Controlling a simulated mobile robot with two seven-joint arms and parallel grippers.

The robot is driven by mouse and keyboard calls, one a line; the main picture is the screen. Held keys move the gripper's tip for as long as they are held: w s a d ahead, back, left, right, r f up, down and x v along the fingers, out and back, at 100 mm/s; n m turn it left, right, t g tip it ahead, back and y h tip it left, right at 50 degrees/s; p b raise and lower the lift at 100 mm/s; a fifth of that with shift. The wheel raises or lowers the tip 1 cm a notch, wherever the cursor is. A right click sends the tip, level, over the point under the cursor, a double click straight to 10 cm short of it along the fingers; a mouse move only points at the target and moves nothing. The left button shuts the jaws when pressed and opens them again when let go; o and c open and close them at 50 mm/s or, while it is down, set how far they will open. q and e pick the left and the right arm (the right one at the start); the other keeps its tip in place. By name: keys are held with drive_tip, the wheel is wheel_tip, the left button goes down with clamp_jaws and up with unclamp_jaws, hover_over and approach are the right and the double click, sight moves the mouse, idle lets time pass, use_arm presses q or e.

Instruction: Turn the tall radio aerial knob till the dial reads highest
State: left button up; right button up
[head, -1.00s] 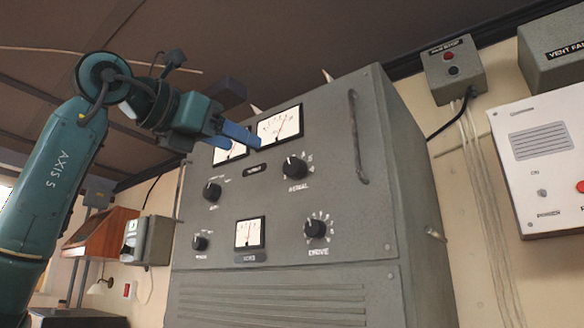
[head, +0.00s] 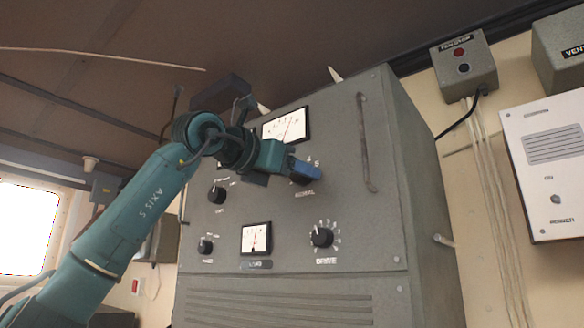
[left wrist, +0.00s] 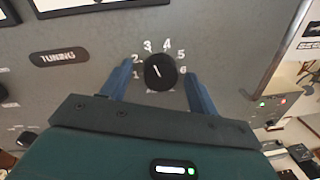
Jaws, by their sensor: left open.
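The tall grey radio cabinet (head: 345,240) stands in front of me. Its black aerial knob (left wrist: 160,72) shows in the left wrist view, with a white pointer line and numbers around it. My left gripper (head: 305,172) is open, with its blue fingers on either side of the aerial knob; I cannot tell whether they touch it. In the head view the fingers mostly hide the knob. The upper right dial (head: 286,125) shows a red needle leaning right of centre. My right gripper is not in view.
The drive knob (head: 321,236), a small lower meter (head: 256,238) and two left-side knobs sit on the same panel. A vertical handle (head: 366,145) runs up the panel's right side. A switch box (head: 463,64) and a white speaker panel (head: 545,165) hang on the right wall.

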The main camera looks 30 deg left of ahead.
use_arm(q)
drive_tip(key=shift+c, duration=0.5)
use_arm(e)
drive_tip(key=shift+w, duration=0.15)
use_arm(q)
drive_tip(key=c, duration=0.9)
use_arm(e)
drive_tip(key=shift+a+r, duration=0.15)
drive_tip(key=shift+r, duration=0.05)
use_arm(q)
drive_tip(key=shift+m+p, duration=0.3)
drive_tip(key=shift+m, duration=0.1)
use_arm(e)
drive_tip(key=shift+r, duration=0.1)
use_arm(q)
drive_tip(key=m+p, duration=0.3)
drive_tip(key=m, duration=0.3)
drive_tip(key=shift+m+g, duration=0.3)
drive_tip(key=shift+m, duration=0.1)
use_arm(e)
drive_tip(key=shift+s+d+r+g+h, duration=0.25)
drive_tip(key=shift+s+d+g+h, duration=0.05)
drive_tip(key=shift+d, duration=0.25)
